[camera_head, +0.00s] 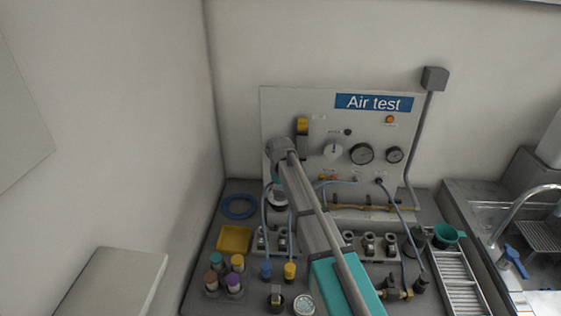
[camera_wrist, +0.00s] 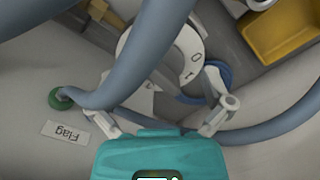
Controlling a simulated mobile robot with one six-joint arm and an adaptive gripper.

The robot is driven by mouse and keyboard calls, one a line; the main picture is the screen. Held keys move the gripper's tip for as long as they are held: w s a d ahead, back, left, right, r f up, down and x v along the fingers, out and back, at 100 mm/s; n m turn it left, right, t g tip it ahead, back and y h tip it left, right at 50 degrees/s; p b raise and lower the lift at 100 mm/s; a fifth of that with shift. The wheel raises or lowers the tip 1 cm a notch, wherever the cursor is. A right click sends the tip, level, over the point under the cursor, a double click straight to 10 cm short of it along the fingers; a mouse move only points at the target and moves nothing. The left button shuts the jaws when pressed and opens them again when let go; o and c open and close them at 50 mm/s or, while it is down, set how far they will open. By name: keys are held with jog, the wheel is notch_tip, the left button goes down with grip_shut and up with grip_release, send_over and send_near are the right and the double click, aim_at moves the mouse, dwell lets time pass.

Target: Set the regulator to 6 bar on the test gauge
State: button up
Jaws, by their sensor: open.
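The gauge readings are too small to read. My gripper shows in the wrist view (camera_wrist: 160,90), open, with its fingers apart. A white dial (camera_wrist: 190,42) marked 0 and 1 lies beyond the fingers, partly hidden by a blue hose (camera_wrist: 145,35). I cannot tell whether this dial is the regulator. In the head view my arm hides most of the gripper, left of the white knob.
Blue hoses run close to the gripper. A green port (camera_wrist: 59,99) labelled Flag is at left in the wrist view. The bench holds a yellow tray (camera_head: 235,240), a blue coil (camera_head: 239,207), capped bottles and fittings. A sink and faucet (camera_head: 520,205) are at right.

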aim_at(281, 192)
jog(key=shift+r+n, duration=0.3)
notch_tip(281, 192, up, 13)
jog(key=p, duration=1.3)
jog(key=shift+r+p, duration=0.15)
jog(key=shift+p, duration=0.25)
jog(key=s+d+f+m+b, duration=0.2)
jog(key=s+d+m, duration=0.2)
jog(key=s+d, duration=0.6)
jog(key=s+d+f+m+b, duration=0.3)
jog(key=s+d, duration=0.8)
jog(key=s, duration=0.4)
jog(key=shift+s+d+f+m+b, duration=0.3)
jog(key=shift+s+f+m+b, duration=0.1)
jog(key=shift+m, duration=0.5)
jog(key=c, duration=0.6)
jog(key=shift+d, duration=0.1)
